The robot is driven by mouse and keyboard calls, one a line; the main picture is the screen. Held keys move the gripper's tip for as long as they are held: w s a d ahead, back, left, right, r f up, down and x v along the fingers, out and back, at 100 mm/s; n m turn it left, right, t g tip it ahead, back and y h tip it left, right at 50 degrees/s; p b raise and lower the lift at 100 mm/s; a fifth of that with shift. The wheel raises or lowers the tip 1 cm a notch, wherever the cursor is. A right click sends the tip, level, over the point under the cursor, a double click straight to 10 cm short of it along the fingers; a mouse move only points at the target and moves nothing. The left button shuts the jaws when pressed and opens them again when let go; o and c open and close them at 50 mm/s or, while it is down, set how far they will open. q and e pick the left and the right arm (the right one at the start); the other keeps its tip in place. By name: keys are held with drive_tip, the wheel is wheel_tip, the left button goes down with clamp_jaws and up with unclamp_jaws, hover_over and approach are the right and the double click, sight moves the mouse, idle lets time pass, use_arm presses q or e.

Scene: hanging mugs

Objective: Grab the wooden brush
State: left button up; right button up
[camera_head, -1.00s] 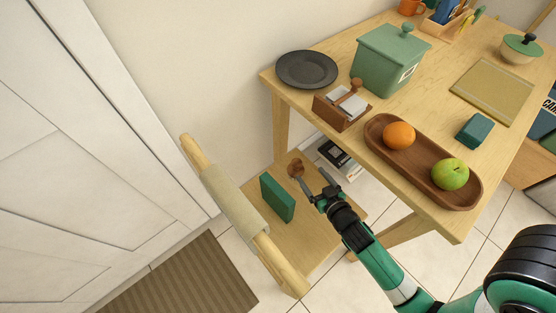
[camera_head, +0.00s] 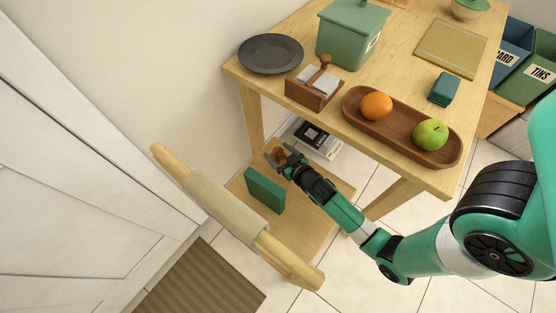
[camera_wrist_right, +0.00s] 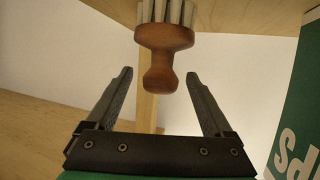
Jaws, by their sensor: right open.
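The wooden brush (camera_head: 277,155) stands on the low wooden shelf beneath the table, mostly covered by my right gripper in the head view. In the right wrist view the brush (camera_wrist_right: 163,38) shows a brown rounded wooden body with a knob and pale bristles at the top edge. My right gripper (camera_head: 282,158) is open at the brush. In the wrist view its fingertips (camera_wrist_right: 160,76) lie on either side of the knob, with a gap showing on both sides. My left gripper is not in view.
A green box (camera_head: 265,191) stands close by on the shelf (camera_head: 300,226); books (camera_head: 318,138) lie behind. A wooden rail with a beige cloth (camera_head: 222,207) is in front. The table above holds a tray of fruit (camera_head: 402,130), a napkin box (camera_head: 312,95) and a dark plate (camera_head: 271,54).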

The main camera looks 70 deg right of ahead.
drive_tip(key=b+x, duration=0.1)
drive_tip(key=x, duration=0.3)
drive_tip(key=shift+r, duration=0.1)
drive_tip(key=shift+a, duration=0.1)
clamp_jaws()
